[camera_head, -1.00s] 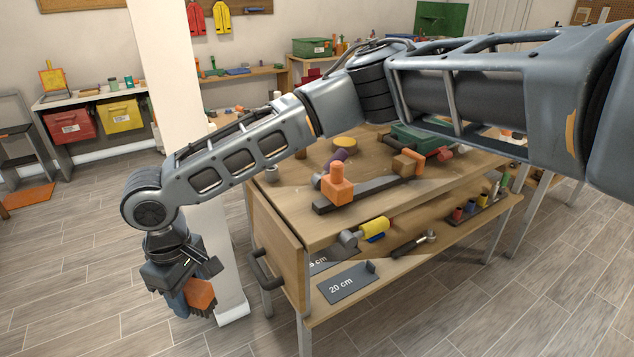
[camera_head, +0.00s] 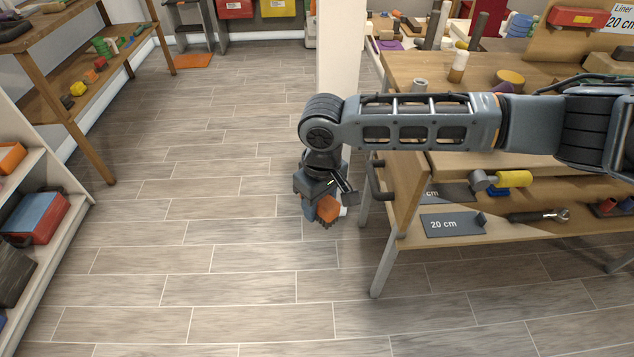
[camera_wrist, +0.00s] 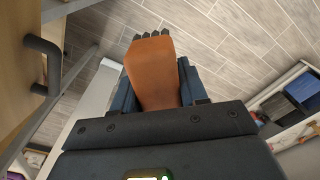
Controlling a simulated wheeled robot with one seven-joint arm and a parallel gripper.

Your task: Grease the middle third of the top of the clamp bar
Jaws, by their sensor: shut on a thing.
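The clamp bar does not show now; my arm covers much of the rack top. Whether grease is on the bristles, I cannot tell.
The rack's dark side handle (camera_head: 376,181) and a white post (camera_head: 342,60) are close to my gripper. The lower shelf holds a grey plate marked 20 cm (camera_head: 452,225) and a yellow-handled tool (camera_head: 507,182). Shelving (camera_head: 35,215) stands at left. Open floor lies between.

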